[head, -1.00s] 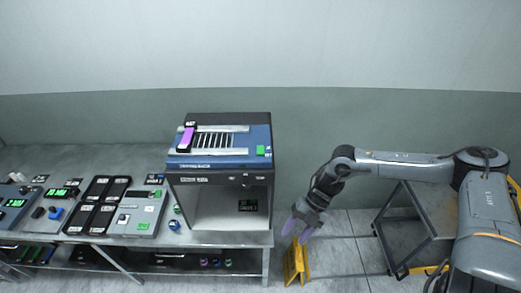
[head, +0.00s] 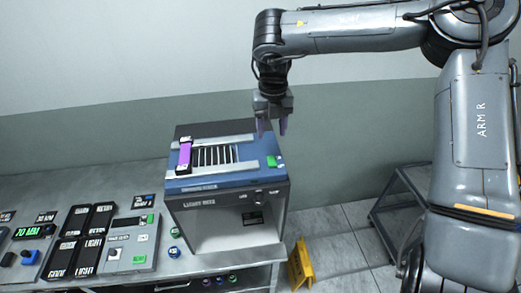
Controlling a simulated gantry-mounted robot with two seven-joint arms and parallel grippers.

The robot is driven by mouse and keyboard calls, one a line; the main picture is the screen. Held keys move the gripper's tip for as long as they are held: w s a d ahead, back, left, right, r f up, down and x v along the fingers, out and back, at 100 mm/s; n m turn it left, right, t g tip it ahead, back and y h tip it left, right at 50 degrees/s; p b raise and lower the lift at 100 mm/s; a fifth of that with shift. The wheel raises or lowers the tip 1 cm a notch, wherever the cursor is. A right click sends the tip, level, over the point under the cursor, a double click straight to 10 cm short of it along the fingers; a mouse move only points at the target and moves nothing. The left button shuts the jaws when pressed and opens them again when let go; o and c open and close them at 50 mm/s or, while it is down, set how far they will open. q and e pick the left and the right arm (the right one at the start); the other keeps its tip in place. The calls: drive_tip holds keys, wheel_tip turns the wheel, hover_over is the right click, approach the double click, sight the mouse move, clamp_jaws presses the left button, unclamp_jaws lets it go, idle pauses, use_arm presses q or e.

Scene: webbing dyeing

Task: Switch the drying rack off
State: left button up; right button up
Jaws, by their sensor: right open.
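The drying rack (head: 215,180) is the blue-topped unit with a dark slotted grille, sitting on top of a grey box. A green switch (head: 271,162) shows at the right of its top. A purple strip with dark ends (head: 184,154) lies across the left side of the rack. My right gripper (head: 271,130) is open, with purple fingertips pointing down. It hangs above the rack's back right corner, just behind the green switch in the picture; nothing is between the fingers. My left gripper is not in view.
The grey box (head: 230,216) under the rack has an open front and stands at the right end of a metal table. Several black trays (head: 82,240) and a grey control panel (head: 131,243) lie to its left. A yellow floor sign (head: 301,265) stands right of the table.

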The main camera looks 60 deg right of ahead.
sight(271, 160)
drive_tip(key=f, duration=0.3)
drive_tip(key=f+p, duration=0.1)
drive_tip(key=f, duration=0.4)
drive_tip(key=shift+s+f+p, duration=0.3)
drive_tip(key=shift+p, duration=0.1)
drive_tip(key=shift+f, duration=0.8)
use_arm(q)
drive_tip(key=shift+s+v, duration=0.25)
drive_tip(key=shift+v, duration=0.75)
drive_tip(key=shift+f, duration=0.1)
use_arm(e)
drive_tip(key=shift+w, duration=0.1)
